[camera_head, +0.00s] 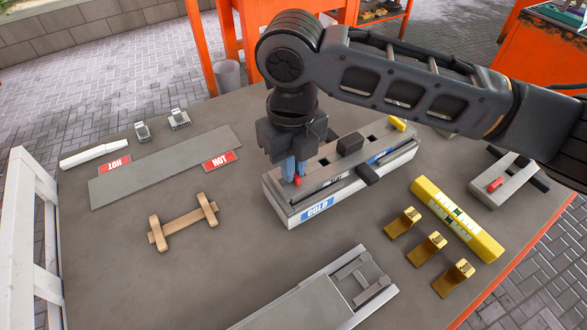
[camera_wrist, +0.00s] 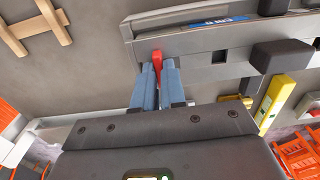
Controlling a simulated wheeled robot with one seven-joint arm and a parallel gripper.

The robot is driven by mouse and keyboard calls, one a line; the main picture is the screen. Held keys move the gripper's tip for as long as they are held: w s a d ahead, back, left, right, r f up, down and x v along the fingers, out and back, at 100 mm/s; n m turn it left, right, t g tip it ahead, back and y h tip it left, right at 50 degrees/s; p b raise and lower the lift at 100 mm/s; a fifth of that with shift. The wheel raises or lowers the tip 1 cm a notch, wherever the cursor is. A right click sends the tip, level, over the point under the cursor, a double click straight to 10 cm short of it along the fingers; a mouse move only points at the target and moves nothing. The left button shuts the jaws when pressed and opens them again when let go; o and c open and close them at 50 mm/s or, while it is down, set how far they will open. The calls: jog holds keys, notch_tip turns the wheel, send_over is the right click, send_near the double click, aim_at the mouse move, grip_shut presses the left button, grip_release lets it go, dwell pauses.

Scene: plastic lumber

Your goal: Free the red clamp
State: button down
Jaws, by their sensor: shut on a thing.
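The red clamp (camera_head: 297,181) is a small red piece at the near left end of the grey mold marked COLD (camera_head: 305,206), in the middle of the table. My gripper (camera_head: 293,170) reaches down over that end, its blue fingers shut on the red clamp. In the wrist view the red clamp (camera_wrist: 156,60) stands upright between the two blue fingertips (camera_wrist: 156,75), against the side of the mold (camera_wrist: 190,42). The fingers hide part of the clamp. I cannot tell how it sits in the mold.
Black blocks (camera_head: 350,144) stick out of the mold. A yellow bar (camera_head: 457,219) and gold brackets (camera_head: 427,247) lie to the right. A metal mold (camera_head: 335,292) lies in front. The table's near left is clear.

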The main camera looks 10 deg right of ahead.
jog(key=n+b, duration=0.1)
jog(key=n, duration=0.2)
jog(key=shift+f+b, duration=0.1)
jog(key=shift+b, duration=0.2)
jog(key=shift+n, duration=0.9)
jog(key=shift+b, duration=0.3)
jog(key=n+b, duration=0.2)
jog(key=n, duration=0.1)
jog(key=shift+n, duration=0.3)
jog(key=shift+w+b, duration=0.1)
jog(key=shift+b, duration=0.3)
jog(key=shift+w+d+b, duration=0.25)
jog(key=shift+w+b, duration=0.25)
jog(key=shift+b, duration=2.15)
jog(key=shift+w+b, duration=0.2)
jog(key=shift+b, duration=2)
jog(key=shift+s+a+n+b, duration=0.1)
jog(key=shift+s+n+b, duration=0.15)
jog(key=shift+b, duration=3.35)
